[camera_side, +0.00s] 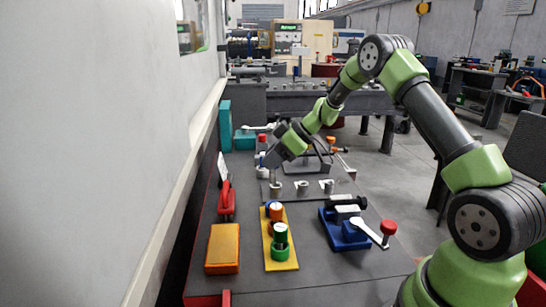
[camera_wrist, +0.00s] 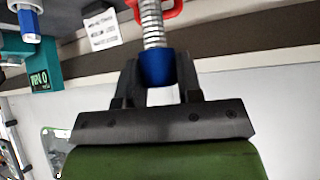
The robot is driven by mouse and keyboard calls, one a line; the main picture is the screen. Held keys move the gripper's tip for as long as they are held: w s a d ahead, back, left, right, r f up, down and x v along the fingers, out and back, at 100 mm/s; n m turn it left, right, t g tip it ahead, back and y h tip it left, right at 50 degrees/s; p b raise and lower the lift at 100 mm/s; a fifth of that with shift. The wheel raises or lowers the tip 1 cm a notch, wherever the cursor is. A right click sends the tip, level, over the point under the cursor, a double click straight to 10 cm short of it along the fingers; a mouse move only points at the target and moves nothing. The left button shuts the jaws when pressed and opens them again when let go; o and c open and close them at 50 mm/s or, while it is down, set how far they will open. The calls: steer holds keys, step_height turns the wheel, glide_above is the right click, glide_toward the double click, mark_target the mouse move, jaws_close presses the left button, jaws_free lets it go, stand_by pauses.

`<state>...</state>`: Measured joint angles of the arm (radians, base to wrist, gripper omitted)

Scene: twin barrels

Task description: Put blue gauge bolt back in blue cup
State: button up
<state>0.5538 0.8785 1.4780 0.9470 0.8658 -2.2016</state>
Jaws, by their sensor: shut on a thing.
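My gripper (camera_wrist: 158,90) is shut on the blue head of the blue gauge bolt (camera_wrist: 153,35), whose silver threaded shank extends away from the jaws in the wrist view. In the side view my gripper (camera_side: 272,163) is over the far left of the bench, above a grey plate with several small metal cups. A slim silver shank (camera_side: 274,176) shows below the jaws there, close above the leftmost metal cup (camera_side: 276,190). I cannot tell whether they touch. I cannot make out a blue cup for certain in either view.
A yellow plate (camera_side: 289,264) carries orange and green cylinders. A blue fixture (camera_side: 345,235) with a red-knobbed lever stands to its right. An orange box (camera_side: 223,247) and a red tool (camera_side: 227,203) lie on the left. Teal boxes (camera_side: 225,125) stand behind, near the wall.

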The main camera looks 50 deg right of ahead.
mark_target(273, 182)
steer(key=shift+f, duration=2.9)
steer(key=shift+f, duration=1.85)
steer(key=o, duration=1.1)
steer(key=v, duration=1)
